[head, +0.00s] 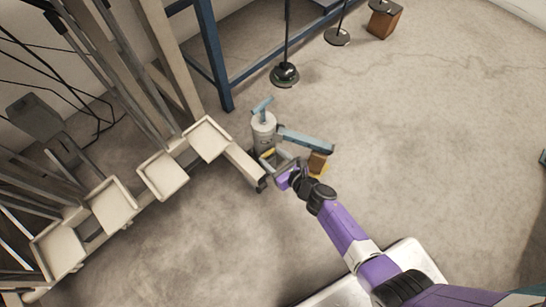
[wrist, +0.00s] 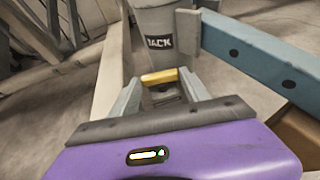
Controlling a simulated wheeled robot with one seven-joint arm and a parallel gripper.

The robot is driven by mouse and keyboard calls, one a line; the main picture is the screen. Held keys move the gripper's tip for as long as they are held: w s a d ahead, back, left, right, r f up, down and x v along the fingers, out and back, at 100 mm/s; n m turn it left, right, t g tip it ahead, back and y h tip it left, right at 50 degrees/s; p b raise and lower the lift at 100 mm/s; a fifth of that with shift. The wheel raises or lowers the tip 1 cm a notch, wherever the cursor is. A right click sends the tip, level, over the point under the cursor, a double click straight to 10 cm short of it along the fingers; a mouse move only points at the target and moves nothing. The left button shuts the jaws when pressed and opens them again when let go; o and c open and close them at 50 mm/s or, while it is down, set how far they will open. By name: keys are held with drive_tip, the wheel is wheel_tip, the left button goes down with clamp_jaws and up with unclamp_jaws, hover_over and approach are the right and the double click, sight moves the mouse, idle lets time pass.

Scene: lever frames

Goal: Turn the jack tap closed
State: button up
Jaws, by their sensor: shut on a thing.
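The jack (head: 264,135) is a pale grey cylinder standing on the floor, with a blue T-shaped top and a blue bar reaching right. In the wrist view its body (wrist: 166,22) carries a dark JACK label. The tap (wrist: 159,75) is a small yellow bar low on the jack's near side, lying roughly crosswise in the wrist view. My gripper (wrist: 161,80) is shut on it, one grey finger at each end. In the head view my gripper (head: 279,168) is at the jack's near side, and the exact contact is too small to tell.
A wooden block (head: 318,162) is by the end of the blue bar (head: 305,140). Beige rack trays (head: 207,139) and a beige beam lie close left. A blue frame leg (head: 217,60) stands behind. Open floor (head: 420,140) lies to the right.

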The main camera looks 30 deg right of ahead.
drive_tip(key=o, duration=1.1)
drive_tip(key=shift+r, duration=0.1)
drive_tip(key=shift+w+d+r+n+y+p, duration=0.15)
drive_tip(key=shift+d+n+y+p, duration=0.15)
drive_tip(key=shift+p, duration=0.3)
drive_tip(key=shift+n+y+p, duration=0.3)
drive_tip(key=shift+y+p, duration=0.1)
drive_tip(key=shift+p, duration=0.1)
